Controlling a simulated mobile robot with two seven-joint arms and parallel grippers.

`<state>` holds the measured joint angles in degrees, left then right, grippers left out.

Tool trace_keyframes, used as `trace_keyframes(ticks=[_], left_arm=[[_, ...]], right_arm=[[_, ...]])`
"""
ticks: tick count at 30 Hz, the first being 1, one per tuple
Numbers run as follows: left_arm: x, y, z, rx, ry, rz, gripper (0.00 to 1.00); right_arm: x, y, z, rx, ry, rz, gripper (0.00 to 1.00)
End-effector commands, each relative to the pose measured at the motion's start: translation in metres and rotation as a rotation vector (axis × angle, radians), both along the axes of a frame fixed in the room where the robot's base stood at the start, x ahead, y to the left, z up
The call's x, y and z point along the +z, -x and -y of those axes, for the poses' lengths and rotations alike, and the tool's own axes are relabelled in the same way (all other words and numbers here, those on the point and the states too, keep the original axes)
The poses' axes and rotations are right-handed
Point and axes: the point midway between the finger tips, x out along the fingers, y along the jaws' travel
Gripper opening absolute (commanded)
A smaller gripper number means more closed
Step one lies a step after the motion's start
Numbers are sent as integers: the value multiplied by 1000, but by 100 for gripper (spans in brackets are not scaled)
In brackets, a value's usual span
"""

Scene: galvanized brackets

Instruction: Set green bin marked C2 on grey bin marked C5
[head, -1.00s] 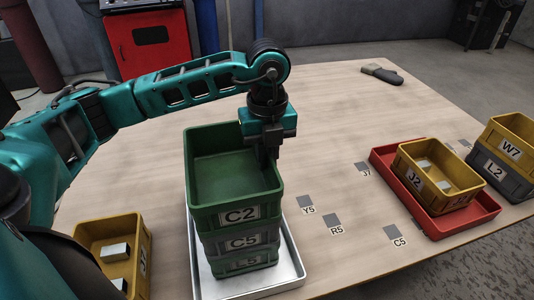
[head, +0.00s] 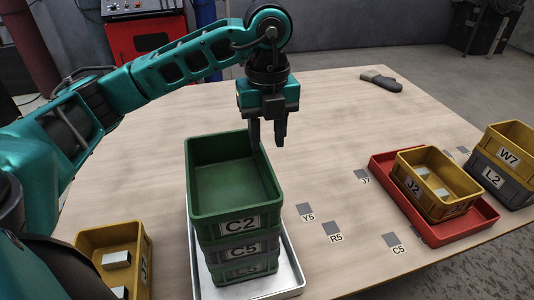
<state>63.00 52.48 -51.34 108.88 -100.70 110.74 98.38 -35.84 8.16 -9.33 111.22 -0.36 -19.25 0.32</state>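The green bin marked C2 (head: 237,224) sits upright and empty on top of the grey bin marked C5 (head: 240,250), with their walls lined up. Under C5 is another bin (head: 245,270), whose label is hard to read. My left gripper (head: 268,138) hangs with its fingers pointing down, near and above the right rear rim of C2. Its fingers are apart with nothing between them. My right gripper is not in view.
The stack stands in a silver tray (head: 289,265). A yellow bin (head: 92,233) with blocks is at left. At right are a red tray (head: 462,226) with yellow bin J2 (head: 440,208), and W7 (head: 513,140) on L2 (head: 500,180). The table's middle holds only flat labelled squares.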

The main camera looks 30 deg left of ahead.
Motion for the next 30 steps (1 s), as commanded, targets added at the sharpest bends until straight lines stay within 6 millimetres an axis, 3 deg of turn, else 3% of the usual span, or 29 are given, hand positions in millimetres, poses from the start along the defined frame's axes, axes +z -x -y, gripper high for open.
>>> trace_keyframes(ticks=[3,9,30], left_arm=[[26,-1,1,0,2,5,37],[52,0,0,0,0,1,37],[56,0,0,0,1,-1,37]], right_arm=[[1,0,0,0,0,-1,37],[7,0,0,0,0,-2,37],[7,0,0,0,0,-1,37]])
